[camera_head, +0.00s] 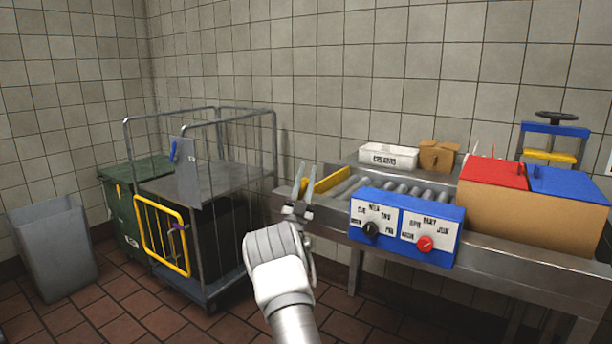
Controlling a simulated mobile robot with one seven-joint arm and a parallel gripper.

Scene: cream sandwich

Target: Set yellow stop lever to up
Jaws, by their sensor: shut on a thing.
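The yellow stop lever (332,180) is a flat yellow bar at the left end of the roller conveyor (398,189). It slants from lower left to upper right in the picture. My gripper (305,177) is at the lever's near left end, with its two grey fingers pointing up. It is shut on the lever, though the fingers partly hide that end and the exact contact is hard to see. The lever's pivot cannot be made out.
A blue box with a black and a red knob (407,227) stands right of my gripper at the table's front. A crate with red and blue lids (531,212) is farther right. A wire cage trolley (205,200) stands left. A white box (388,157) is behind the rollers.

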